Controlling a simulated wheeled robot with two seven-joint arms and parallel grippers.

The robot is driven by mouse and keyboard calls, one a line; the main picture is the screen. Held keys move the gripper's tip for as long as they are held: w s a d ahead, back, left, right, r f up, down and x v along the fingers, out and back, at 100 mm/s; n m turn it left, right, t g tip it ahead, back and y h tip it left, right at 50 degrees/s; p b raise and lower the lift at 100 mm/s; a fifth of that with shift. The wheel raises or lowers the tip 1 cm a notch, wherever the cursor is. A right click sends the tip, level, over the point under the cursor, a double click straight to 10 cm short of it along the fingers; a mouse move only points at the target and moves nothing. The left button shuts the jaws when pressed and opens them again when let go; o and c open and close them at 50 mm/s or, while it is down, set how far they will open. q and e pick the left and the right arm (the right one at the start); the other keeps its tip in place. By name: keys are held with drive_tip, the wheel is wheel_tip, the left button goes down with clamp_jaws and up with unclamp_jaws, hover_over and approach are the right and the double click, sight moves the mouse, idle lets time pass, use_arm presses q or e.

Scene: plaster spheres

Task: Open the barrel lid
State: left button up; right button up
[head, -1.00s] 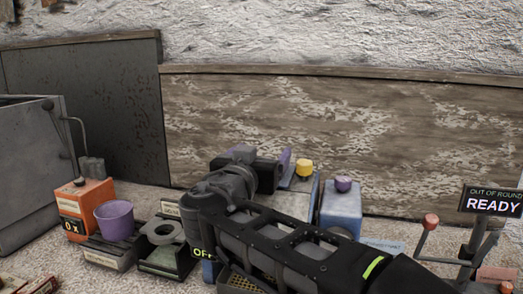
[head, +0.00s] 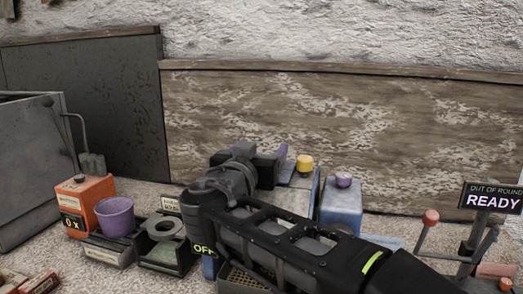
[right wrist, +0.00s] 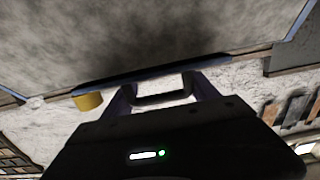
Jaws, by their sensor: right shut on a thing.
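My right gripper (head: 281,158) reaches in from the lower right to a grey-topped machine with blue sides (head: 296,199) that carries a yellow knob (head: 305,163). In the right wrist view, the purple fingers (right wrist: 164,90) are shut on a dark bar-like handle at the blue edge of a broad grey panel (right wrist: 150,40). This panel looks like the barrel lid; I cannot tell whether it is raised. The yellow knob (right wrist: 88,101) shows left of the fingers. My arm hides much of the machine in the head view. My left gripper is not in view.
A blue box with a purple knob (head: 343,181) stands right of the gripper. On the left are an orange box (head: 80,191), a purple cup (head: 115,216) and a grey ring on a stand (head: 161,228). A READY sign (head: 492,197) and red-knobbed lever (head: 430,217) stand right.

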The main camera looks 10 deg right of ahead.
drive_tip(key=shift+d, duration=0.1)
clamp_jaws()
drive_tip(key=shift+w+d+r+g+p, duration=0.2)
drive_tip(key=shift+r+g+p, duration=0.25)
drive_tip(key=shift+g+p, duration=0.55)
drive_tip(key=g+p, duration=0.1)
drive_tip(key=p, duration=0.2)
drive_tip(key=w+g+y+p, duration=0.1)
drive_tip(key=p, duration=0.1)
drive_tip(key=r+g+y+p, duration=0.1)
drive_tip(key=p, duration=0.2)
drive_tip(key=shift+w+d+g+p, duration=0.3)
drive_tip(key=shift+g, duration=0.1)
drive_tip(key=shift+w+f+p, duration=0.1)
drive_tip(key=shift+f+p, duration=0.1)
drive_tip(key=shift+p, duration=0.35)
drive_tip(key=shift+f+g+y, duration=0.1)
drive_tip(key=shift+g+y, duration=0.2)
drive_tip(key=shift+g, duration=0.1)
